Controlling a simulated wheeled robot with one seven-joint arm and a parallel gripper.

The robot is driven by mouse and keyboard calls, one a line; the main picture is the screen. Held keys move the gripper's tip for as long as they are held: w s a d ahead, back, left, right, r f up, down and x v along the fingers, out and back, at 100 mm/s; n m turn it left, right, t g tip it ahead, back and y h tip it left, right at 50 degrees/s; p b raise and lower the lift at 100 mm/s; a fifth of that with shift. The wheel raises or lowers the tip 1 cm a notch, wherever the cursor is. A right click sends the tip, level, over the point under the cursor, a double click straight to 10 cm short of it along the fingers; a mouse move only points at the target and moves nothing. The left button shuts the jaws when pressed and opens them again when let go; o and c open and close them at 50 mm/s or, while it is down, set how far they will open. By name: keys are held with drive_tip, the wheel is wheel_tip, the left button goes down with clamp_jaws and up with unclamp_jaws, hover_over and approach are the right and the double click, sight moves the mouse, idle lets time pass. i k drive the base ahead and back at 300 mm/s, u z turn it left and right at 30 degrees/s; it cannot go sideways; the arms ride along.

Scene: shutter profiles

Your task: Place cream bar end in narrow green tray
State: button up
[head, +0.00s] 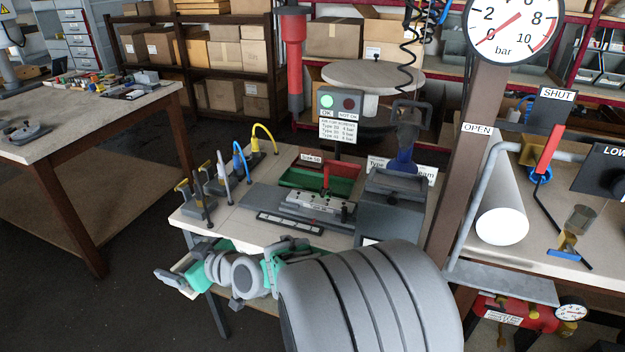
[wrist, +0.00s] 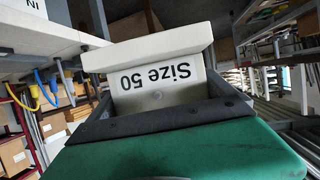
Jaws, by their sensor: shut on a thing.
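My gripper (head: 180,278) is low in front of the left corner of the bench in the head view. It is shut on the cream bar end (wrist: 160,90), a pale block marked "Size 50", which fills the space between the dark jaws in the wrist view. In the head view the bar end is small and partly hidden by my gripper. The green tray (head: 342,187) lies at the back of the bench, behind the grey fixture, with a small label at its back. A red handle stands in front of part of it. My gripper is well apart from the tray, to its left and nearer.
A grey fixture (head: 318,207) and a dark grey box (head: 390,215) stand on the bench. Upright tools with yellow and blue cables (head: 240,160) stand at its left. A brown post (head: 465,170) rises at the right. Floor left of the bench is clear.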

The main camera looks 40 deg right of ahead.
sight(310, 182)
drive_tip(key=i, duration=1.45)
